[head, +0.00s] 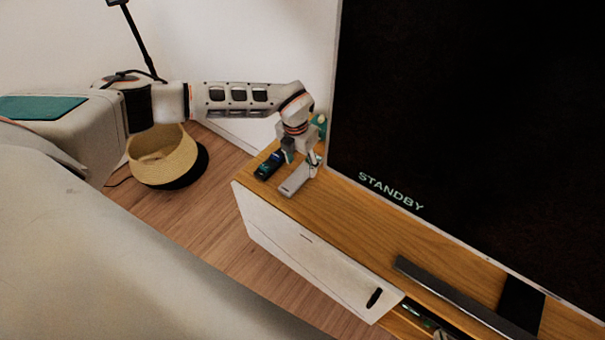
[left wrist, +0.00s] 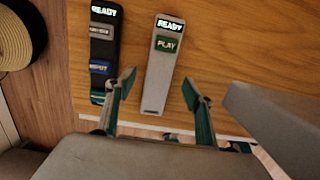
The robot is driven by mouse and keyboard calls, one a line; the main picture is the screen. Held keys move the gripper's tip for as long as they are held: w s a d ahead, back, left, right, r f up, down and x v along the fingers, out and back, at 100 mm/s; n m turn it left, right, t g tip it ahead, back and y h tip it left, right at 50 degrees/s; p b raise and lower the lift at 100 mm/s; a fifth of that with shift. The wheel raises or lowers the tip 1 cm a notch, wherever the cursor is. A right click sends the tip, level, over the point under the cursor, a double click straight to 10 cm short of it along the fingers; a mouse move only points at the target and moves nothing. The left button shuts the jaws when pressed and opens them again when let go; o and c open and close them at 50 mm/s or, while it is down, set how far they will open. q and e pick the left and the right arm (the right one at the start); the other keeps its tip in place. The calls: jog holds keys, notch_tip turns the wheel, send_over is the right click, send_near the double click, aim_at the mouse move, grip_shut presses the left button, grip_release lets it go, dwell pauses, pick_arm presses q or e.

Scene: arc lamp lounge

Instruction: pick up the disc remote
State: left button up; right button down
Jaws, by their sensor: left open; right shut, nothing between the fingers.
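A light grey remote (head: 295,180) lies on the wooden cabinet top, close to its left end. In the left wrist view this grey remote (left wrist: 161,75) shows a READY display and a green PLAY label, which fits the disc remote. A dark remote (head: 268,166) lies just left of it; in the left wrist view the dark remote (left wrist: 101,52) carries a READY display and a blue INPUT label. My left gripper (head: 301,158) is open above the grey remote. In the left wrist view its fingertips (left wrist: 159,87) appear on either side of the grey remote. My right gripper is out of view.
A large screen (head: 470,120) reading STANDBY stands behind the remotes on the cabinet (head: 345,213). A dark bar (head: 465,298) lies farther right. A woven basket (head: 165,160) is on the floor to the left. The cabinet top between remotes and bar is clear.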

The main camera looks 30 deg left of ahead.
aim_at(302, 172)
pick_arm(q)
notch_tip(302, 172, down, 4)
jog(key=shift+w+r+b, duration=0.1)
jog(key=shift+r+b, duration=0.1)
jog(key=shift+b, duration=0.2)
jog(key=shift+r, duration=0.15)
jog(key=c, duration=1.3)
jog(key=shift+o, duration=0.2)
